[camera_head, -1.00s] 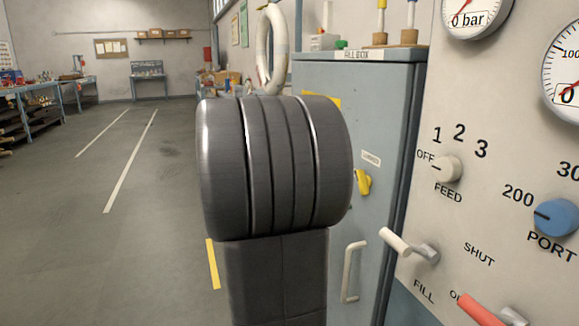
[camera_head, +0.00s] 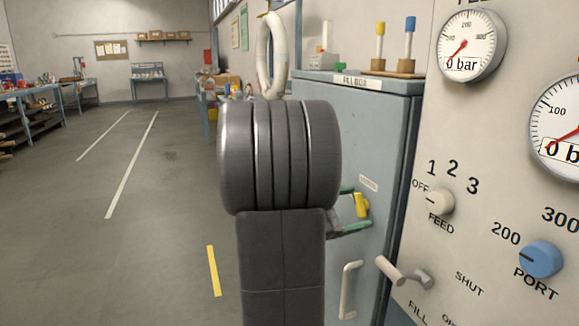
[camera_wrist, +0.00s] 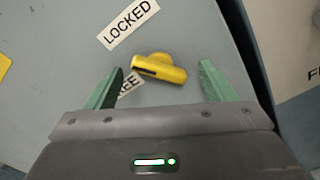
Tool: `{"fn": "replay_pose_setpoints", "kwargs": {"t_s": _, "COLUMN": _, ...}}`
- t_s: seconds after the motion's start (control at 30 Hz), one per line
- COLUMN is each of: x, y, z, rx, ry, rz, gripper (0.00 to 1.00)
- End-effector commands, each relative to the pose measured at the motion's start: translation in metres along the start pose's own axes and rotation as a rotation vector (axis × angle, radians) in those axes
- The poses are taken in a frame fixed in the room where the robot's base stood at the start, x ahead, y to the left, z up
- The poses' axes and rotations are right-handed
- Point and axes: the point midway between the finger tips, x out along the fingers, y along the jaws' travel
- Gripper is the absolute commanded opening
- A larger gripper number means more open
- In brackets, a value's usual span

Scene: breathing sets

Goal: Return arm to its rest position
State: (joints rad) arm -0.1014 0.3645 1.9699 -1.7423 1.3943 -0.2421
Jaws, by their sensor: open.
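My gripper (camera_wrist: 158,84) is open, with its two green fingers spread apart in the wrist view. It also shows at the fill box door in the head view (camera_head: 351,208), partly hidden behind my dark arm. The yellow turn latch (camera_wrist: 160,68) lies between the fingertips, with a clear gap on each side. The latch also shows on the door in the head view (camera_head: 361,205). A LOCKED label (camera_wrist: 128,22) is above it, and a partly covered label ending in "REE" (camera_wrist: 129,84) is beside the left finger.
The blue-grey fill box (camera_head: 395,105) stands just beyond my arm, with a pale door handle (camera_head: 349,290). The gauge panel (camera_head: 500,130) with knobs and a projecting lever (camera_head: 402,272) is close on the right. Open floor (camera_head: 130,240) lies to the left.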

Motion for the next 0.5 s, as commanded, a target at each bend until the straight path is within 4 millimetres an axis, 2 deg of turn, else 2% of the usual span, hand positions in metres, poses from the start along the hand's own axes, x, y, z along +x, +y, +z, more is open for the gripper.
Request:
{"fn": "replay_pose_setpoints", "kwargs": {"t_s": 0.27, "x": 0.0, "y": 0.002, "z": 0.004, "rx": -0.185, "ry": 0.001, "rz": 0.001, "gripper": 0.76}}
{"fn": "replay_pose_setpoints", "kwargs": {"t_s": 0.5, "x": -0.028, "y": 0.0, "z": 0.0, "rx": -0.187, "ry": 0.001, "rz": 0.004, "gripper": 0.76}}
